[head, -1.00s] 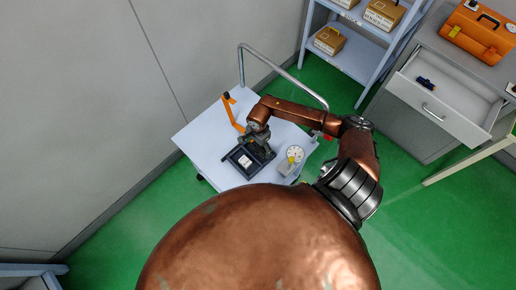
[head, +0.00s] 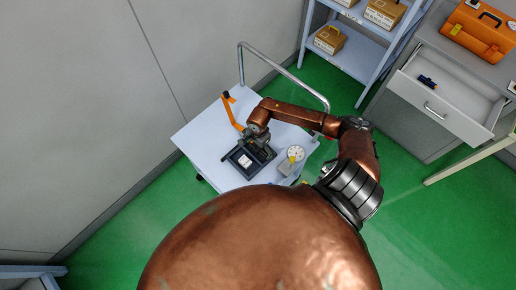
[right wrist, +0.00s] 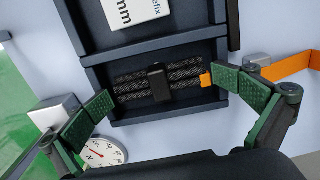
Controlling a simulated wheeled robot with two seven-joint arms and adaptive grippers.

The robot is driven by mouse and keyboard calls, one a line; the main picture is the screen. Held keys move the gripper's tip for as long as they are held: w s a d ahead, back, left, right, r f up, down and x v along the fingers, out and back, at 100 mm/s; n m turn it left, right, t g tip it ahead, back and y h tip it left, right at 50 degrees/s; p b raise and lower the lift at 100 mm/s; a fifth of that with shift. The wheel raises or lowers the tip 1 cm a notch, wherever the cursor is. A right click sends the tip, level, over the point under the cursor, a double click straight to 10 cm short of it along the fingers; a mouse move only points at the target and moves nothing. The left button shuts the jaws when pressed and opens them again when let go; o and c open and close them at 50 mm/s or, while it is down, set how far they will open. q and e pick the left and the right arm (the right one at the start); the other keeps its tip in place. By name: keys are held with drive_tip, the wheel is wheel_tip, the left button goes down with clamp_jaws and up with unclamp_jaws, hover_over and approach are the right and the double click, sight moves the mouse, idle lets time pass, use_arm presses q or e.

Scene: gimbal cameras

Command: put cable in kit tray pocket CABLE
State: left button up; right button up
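The cable (right wrist: 160,82) is a dark braided bundle with a black band and an orange end. In the right wrist view it lies in a compartment of the dark kit tray (right wrist: 160,43). The tray (head: 238,165) stands on the pale cart top in the head view. My right gripper (right wrist: 168,100) is open, its green-padded fingers spread to either side of the cable with visible gaps. In the head view my right gripper (head: 259,142) is over the tray's far part and hides it. No CABLE label is readable. My left gripper is not in view.
A white card (right wrist: 127,10) lies in the neighbouring compartment. A round dial gauge (head: 295,154) stands right of the tray, and an orange strip (head: 232,113) is behind it on the left. The cart (head: 205,124) has a raised metal handle (head: 285,68). An open drawer (head: 445,95) is at right.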

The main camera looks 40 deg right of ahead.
sight(259, 149)
drive_tip(key=shift+s+r+p, duration=0.15)
drive_tip(key=shift+r+p, duration=0.15)
drive_tip(key=shift+p, duration=0.05)
wheel_tip(259, 149, up, 13)
drive_tip(key=p, duration=0.1)
drive_tip(key=shift+f, duration=0.1)
